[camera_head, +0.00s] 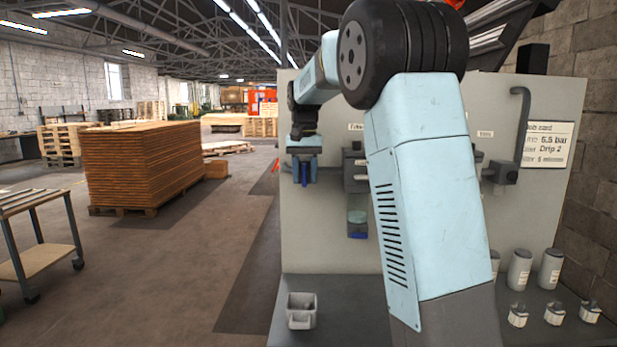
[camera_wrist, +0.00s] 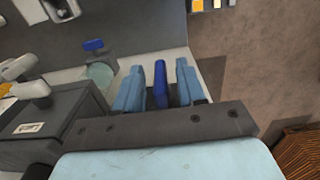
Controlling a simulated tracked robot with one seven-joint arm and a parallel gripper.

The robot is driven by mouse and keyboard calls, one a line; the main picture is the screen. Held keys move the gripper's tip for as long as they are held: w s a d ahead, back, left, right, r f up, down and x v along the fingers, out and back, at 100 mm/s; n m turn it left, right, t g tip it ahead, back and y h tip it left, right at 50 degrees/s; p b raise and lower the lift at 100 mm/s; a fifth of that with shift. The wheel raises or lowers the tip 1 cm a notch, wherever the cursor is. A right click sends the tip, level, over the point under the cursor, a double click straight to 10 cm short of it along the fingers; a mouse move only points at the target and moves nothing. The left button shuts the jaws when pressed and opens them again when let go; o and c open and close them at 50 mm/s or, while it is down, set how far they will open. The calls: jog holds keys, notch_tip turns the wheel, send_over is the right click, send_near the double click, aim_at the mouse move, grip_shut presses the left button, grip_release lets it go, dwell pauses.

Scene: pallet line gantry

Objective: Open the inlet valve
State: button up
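My gripper (camera_head: 304,178) is at the left edge of the grey panel, fingers pointing down in the head view. In the wrist view my gripper (camera_wrist: 159,88) is open, with its two light-blue fingers apart. A dark-blue bar (camera_wrist: 160,84), seemingly the inlet valve's lever, shows between them with a gap on each side. The same blue bar (camera_head: 305,176) shows in the head view, hanging roughly upright. I cannot tell how deep it sits between the fingers. The valve body is hidden behind my gripper.
Right of my gripper, a filter bowl (camera_head: 357,216) with a blue drain piece hangs on the panel (camera_head: 325,240). A grey bin (camera_head: 301,309) stands on the shelf below. Canisters (camera_head: 520,270) stand at right. My arm covers the panel's middle. Open floor lies left.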

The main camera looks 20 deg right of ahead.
jog(key=shift+f, duration=0.45)
